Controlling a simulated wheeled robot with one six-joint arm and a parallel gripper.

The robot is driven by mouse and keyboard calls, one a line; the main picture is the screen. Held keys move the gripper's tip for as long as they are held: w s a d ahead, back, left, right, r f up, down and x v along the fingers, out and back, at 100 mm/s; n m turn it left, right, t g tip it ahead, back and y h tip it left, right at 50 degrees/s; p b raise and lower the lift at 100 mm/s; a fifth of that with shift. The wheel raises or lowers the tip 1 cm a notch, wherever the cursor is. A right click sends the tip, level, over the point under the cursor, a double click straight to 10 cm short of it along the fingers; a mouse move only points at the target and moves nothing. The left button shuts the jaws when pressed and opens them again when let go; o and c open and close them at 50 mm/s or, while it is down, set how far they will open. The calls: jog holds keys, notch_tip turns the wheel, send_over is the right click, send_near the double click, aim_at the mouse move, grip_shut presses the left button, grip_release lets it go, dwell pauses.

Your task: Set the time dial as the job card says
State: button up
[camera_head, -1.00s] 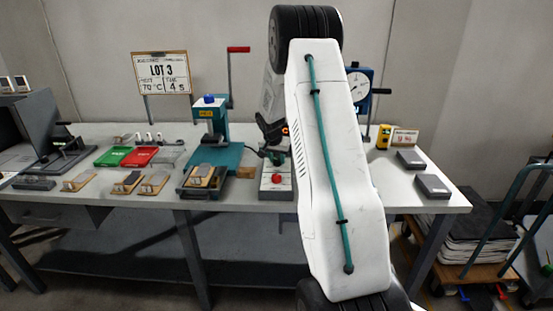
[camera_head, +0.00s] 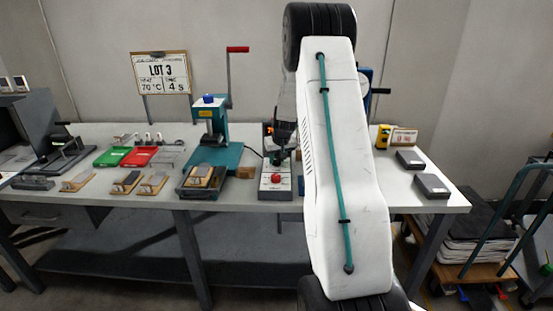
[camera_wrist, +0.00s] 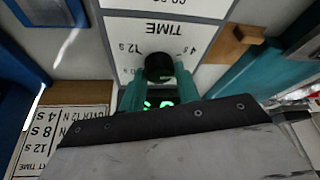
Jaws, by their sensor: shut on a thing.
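The job card (camera_head: 162,73) stands at the back of the bench and reads LOT 3, 70 °C, 4 s. The time dial (camera_wrist: 159,66) is a black knob on a pale panel marked TIME, with 4 s and 12 s upside down beside it in the wrist view. My gripper (camera_wrist: 160,82) is shut on the dial, with a teal finger on each side. The dial's pointer cannot be made out. Green lit digits show between the fingers, partly hidden. In the head view my gripper (camera_head: 280,157) is over the control box (camera_head: 276,193), which has a red button.
A teal press (camera_head: 213,135) with a red-handled lever stands left of the control box. Green and red trays (camera_head: 112,156) and several wooden-based pieces lie further left. Two grey blocks (camera_head: 431,186) and a yellow device (camera_head: 383,137) are at the right. My arm hides the bench middle.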

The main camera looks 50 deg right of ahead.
jog(key=n+y, duration=0.1)
jog(key=n, duration=0.4)
jog(key=shift+s+d+y, duration=0.1)
jog(key=shift+d+y, duration=0.05)
jog(key=shift+y, duration=0.25)
jog(key=o, duration=1)
jog(key=shift+c, duration=0.2)
jog(key=v, duration=0.7)
jog(key=shift+s+r, duration=0.25)
jog(key=shift+s, duration=0.1)
